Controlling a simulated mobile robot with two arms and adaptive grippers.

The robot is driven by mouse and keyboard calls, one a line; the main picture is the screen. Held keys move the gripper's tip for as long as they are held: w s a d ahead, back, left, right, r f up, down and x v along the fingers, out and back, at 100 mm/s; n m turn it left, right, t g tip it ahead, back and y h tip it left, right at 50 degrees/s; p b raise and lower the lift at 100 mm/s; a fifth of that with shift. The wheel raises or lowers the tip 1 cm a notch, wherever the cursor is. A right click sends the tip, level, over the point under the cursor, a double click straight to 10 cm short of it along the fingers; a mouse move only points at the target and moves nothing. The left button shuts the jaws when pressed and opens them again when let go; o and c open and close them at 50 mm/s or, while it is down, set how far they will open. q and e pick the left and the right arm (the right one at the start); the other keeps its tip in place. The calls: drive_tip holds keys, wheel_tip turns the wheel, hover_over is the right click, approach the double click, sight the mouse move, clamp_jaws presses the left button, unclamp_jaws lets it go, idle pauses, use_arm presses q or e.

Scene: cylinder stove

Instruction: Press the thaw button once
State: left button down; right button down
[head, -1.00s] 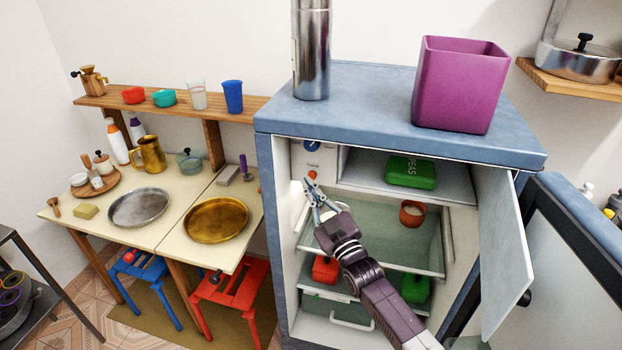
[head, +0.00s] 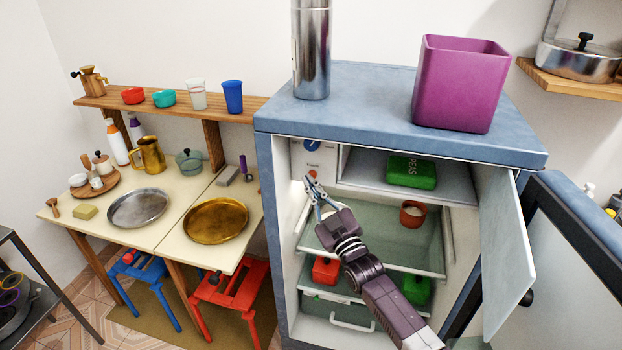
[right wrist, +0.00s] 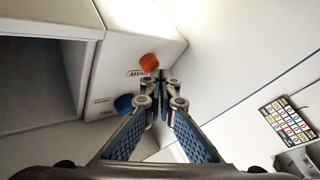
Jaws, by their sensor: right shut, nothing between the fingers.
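The thaw button is an orange-red knob on the white control panel inside the fridge's upper left, and in the head view (head: 313,173) it shows just by my fingertips. In the right wrist view the button (right wrist: 149,62) is beside its THAW label, just beyond the fingertips. My right gripper (head: 309,182) is shut and empty in front of the panel; its closed fingers also show in the right wrist view (right wrist: 160,80). I cannot tell whether the tips touch the button. My left gripper is not in view.
A blue dial (head: 312,145) sits above the button. The freezer shelf holds a green peas pack (head: 411,172), and a brown bowl (head: 413,214) is lower down. The open inner door (head: 505,255) stands at the right. A steel cylinder (head: 311,55) and purple bin (head: 460,85) stand on top.

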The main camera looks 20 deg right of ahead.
drive_tip(key=shift+w+d, duration=0.15)
drive_tip(key=shift+w, duration=0.1)
idle(0.6)
drive_tip(key=shift+s+a+p, duration=0.45)
drive_tip(key=shift+s+a, duration=0.1)
drive_tip(key=shift+s, duration=0.3)
drive_tip(key=s+a+p, duration=0.1)
drive_tip(key=s, duration=0.1)
drive_tip(key=s+a+p, duration=0.1)
drive_tip(key=s, duration=0.1)
drive_tip(key=shift+a+p, duration=0.4)
drive_tip(key=shift+s+f, duration=0.1)
idle(0.4)
